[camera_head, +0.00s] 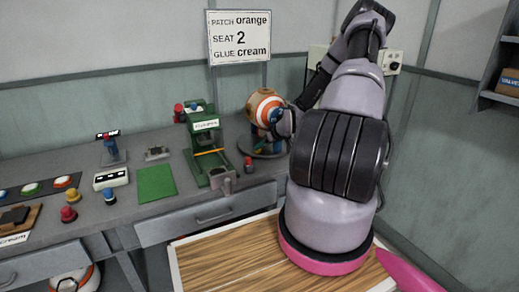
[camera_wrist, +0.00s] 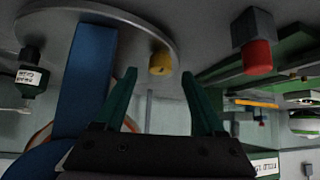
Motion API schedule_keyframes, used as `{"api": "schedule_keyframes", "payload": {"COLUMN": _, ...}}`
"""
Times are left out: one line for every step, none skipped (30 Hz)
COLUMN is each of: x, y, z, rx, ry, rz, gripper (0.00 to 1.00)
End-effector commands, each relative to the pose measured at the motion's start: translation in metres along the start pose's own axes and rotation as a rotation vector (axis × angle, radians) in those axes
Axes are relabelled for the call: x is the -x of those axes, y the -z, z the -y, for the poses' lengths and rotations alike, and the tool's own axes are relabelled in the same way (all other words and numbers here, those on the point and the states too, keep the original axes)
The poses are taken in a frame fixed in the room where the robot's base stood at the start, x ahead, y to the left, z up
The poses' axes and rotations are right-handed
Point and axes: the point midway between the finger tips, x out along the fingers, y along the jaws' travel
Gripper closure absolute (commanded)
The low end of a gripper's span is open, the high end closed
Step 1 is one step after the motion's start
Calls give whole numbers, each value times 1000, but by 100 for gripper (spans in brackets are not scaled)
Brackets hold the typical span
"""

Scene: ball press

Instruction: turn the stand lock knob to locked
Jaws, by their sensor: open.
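My gripper (camera_wrist: 162,92) is open in the wrist view, its two dark green fingers apart with nothing between the tips. A yellow knob (camera_wrist: 160,62) lies just beyond the gap between the fingertips, beside the rim of a round grey plate (camera_wrist: 60,20). It looks like the stand's knob, but I see no lock marking. In the head view the striped ball (camera_head: 265,103) sits over the stand's dark round base (camera_head: 262,152). My arm covers part of that area, and the fingertips are not clear there.
A red-capped grey block (camera_wrist: 258,45) is right of the fingers in the wrist view. A blue post (camera_wrist: 88,75) is close on the left. The green press (camera_head: 205,145) stands left of the ball. A sign (camera_head: 239,37) hangs on the wall.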

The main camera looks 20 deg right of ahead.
Motion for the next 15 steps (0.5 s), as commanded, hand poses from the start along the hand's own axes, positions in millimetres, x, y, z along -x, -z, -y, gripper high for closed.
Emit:
{"api": "schedule_keyframes", "payload": {"x": -10, "y": 0, "z": 1, "rx": 0, "ry": 2, "rz": 1, "gripper": 29}}
{"api": "schedule_keyframes", "payload": {"x": -15, "y": -1, "z": 1, "rx": 0, "ry": 1, "rz": 1, "gripper": 29}}
{"api": "schedule_keyframes", "payload": {"x": -20, "y": 0, "z": 0, "rx": 0, "ry": 0, "rz": 1, "gripper": 29}}
{"api": "schedule_keyframes", "payload": {"x": -24, "y": 0, "z": 0, "rx": 0, "ry": 1, "rz": 1, "gripper": 29}}
{"api": "schedule_keyframes", "payload": {"x": -28, "y": 0, "z": 0, "rx": 0, "ry": 1, "rz": 1, "gripper": 29}}
{"api": "schedule_keyframes", "payload": {"x": -31, "y": 0, "z": 0, "rx": 0, "ry": 0, "rz": 0, "gripper": 29}}
{"api": "schedule_keyframes", "payload": {"x": -34, "y": 0, "z": 0, "rx": 0, "ry": 0, "rz": 0, "gripper": 29}}
{"api": "schedule_keyframes", "payload": {"x": -36, "y": 0, "z": 0, "rx": 0, "ry": 0, "rz": 1, "gripper": 29}}
{"api": "schedule_keyframes", "payload": {"x": -38, "y": 0, "z": 0, "rx": 0, "ry": 0, "rz": 1, "gripper": 29}}
{"api": "schedule_keyframes", "payload": {"x": -39, "y": 0, "z": 0, "rx": 0, "ry": 0, "rz": 1, "gripper": 29}}
{"api": "schedule_keyframes", "payload": {"x": -40, "y": 0, "z": 0, "rx": 0, "ry": 0, "rz": 1, "gripper": 29}}
{"api": "schedule_keyframes", "payload": {"x": -40, "y": 0, "z": 0, "rx": 0, "ry": 0, "rz": 1, "gripper": 29}}
{"api": "schedule_keyframes", "payload": {"x": -40, "y": 0, "z": 0, "rx": 0, "ry": -1, "rz": 1, "gripper": 29}}
{"api": "schedule_keyframes", "payload": {"x": -40, "y": 0, "z": 0, "rx": 0, "ry": -1, "rz": 1, "gripper": 29}}
{"api": "schedule_keyframes", "payload": {"x": -40, "y": 0, "z": 0, "rx": 0, "ry": -1, "rz": 1, "gripper": 29}}
